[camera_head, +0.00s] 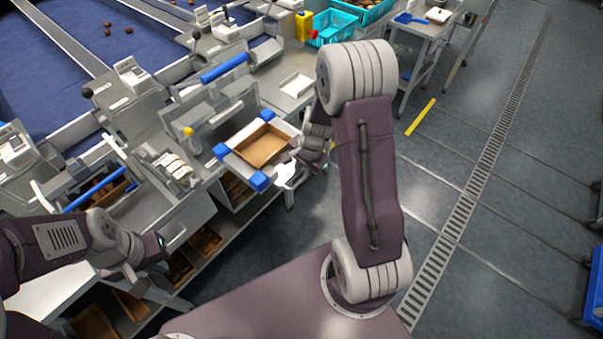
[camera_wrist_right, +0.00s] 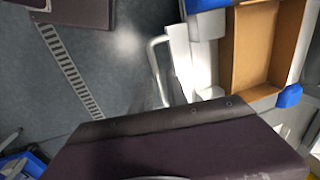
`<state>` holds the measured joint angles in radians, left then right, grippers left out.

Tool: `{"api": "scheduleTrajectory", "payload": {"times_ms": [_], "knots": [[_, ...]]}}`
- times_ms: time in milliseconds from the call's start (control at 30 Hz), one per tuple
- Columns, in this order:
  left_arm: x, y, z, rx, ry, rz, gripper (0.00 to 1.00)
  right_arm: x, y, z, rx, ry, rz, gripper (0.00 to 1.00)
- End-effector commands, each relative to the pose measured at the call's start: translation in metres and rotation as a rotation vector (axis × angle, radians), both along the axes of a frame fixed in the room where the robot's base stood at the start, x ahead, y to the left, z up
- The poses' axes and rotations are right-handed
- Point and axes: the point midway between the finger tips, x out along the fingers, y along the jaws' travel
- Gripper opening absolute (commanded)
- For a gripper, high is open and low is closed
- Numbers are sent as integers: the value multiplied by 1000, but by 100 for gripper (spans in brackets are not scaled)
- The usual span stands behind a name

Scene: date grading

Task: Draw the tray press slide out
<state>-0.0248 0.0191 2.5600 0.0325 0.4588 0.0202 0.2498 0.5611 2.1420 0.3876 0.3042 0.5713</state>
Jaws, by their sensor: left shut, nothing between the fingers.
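The tray press slide (camera_head: 236,165) has blue corner blocks and carries a shallow brown tray (camera_head: 262,146). It stands at the near side of the grey press bench. In the right wrist view the brown tray (camera_wrist_right: 238,72) shows at the upper right, with a pale loop-shaped handle (camera_wrist_right: 154,62) left of it. My right gripper (camera_head: 288,173) is at the near right edge of the slide, close to the handle. Whether its jaws are around the handle is unclear. My left gripper (camera_head: 154,246) is shut and empty, low in front of the bench, apart from the slide.
A white tray (camera_head: 296,84) lies on the bench behind the slide. Turquoise crates (camera_head: 335,27) and a yellow bottle (camera_head: 304,26) stand at the back. Brown trays (camera_head: 206,241) sit on the shelf below.

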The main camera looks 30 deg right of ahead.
Motion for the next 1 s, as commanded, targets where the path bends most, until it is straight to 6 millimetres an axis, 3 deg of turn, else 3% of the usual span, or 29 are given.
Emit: {"api": "scheduleTrajectory", "payload": {"times_ms": [100, 300, 900, 1000], "knots": [[0, 0, 9, 0, 0, 0, 0, -4, -3, 32, -2, -5, 0, 19], [0, 0, 12, 0, 0, 0, 0, -11, -5, 65, -2, -4, -1, 19], [0, 0, 12, 0, 0, 0, 0, -13, -5, 72, -1, -1, 2, 19], [0, 0, 12, 0, 0, 0, 0, -5, 15, 86, -9, -36, 63, 19]]}}
